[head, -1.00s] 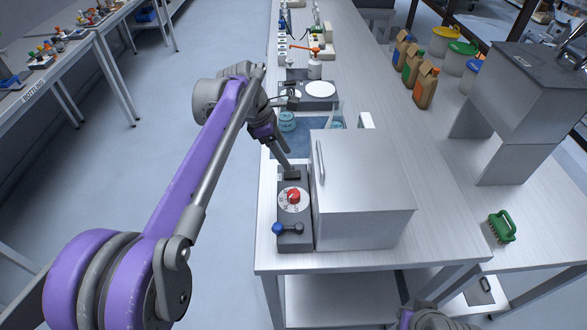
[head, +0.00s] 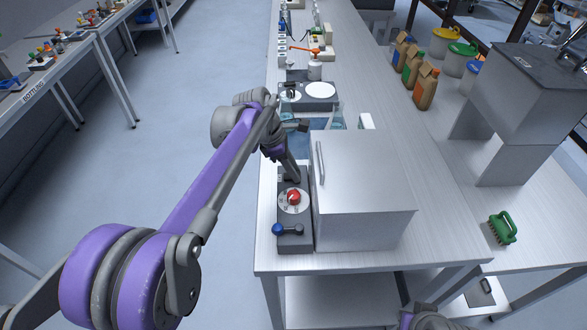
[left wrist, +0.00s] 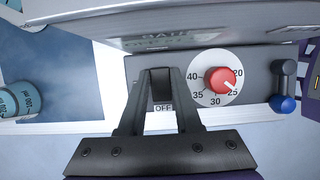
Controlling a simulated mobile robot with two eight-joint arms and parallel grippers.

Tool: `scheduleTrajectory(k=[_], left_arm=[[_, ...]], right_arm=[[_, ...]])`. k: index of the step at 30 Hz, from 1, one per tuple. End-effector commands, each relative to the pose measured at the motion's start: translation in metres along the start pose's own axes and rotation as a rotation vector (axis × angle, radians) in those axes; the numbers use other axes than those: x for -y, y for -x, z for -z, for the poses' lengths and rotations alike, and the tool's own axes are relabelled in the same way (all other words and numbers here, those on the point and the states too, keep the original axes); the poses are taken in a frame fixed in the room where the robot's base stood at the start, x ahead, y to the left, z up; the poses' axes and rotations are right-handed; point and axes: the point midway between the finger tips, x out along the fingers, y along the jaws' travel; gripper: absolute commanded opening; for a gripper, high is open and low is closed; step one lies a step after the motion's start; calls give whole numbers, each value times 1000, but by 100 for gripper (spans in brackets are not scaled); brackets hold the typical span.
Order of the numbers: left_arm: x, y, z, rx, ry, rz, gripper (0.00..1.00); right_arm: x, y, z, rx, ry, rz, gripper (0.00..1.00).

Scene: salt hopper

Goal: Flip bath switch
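The black bath switch (left wrist: 161,86) sits on the grey control panel (left wrist: 140,72), with an OFF label at its near side in the left wrist view. My left gripper (left wrist: 162,80) is over the switch with a finger on each side of it. A gap shows between the fingers; I cannot tell if they touch the switch. In the head view my left gripper (head: 291,178) reaches down to the panel's far end and hides the switch. A red knob (left wrist: 219,80) on a white numbered dial is beside it. My right gripper does not show.
A big metal box (head: 365,180) stands against the panel's right side. A blue-ended lever (head: 288,229) is at the panel's near end. A beaker (head: 337,117) stands behind the box. A green brush (head: 502,227) lies on the right bench.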

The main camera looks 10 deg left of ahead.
Motion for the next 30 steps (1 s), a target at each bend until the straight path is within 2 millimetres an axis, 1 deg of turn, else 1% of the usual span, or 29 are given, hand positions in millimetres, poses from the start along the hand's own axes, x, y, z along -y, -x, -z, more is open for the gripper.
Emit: scheduleTrajectory(k=[1,2,3,8,11,18,21,30], left_arm=[[0,0,0,0,0,0,8],[0,0,0,0,0,0,3],[0,0,0,0,0,0,0],[0,0,0,-2,0,0,0],[0,0,-2,-33,-1,2,0],[0,-4,-8,-223,-4,4,0],[0,-5,-8,-275,-2,2,0],[0,-5,-6,-297,0,1,0]], right_arm=[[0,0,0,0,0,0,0],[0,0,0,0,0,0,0],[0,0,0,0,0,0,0],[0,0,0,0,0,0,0],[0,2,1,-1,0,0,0],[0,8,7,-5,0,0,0],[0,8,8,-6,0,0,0],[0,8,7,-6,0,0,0]])
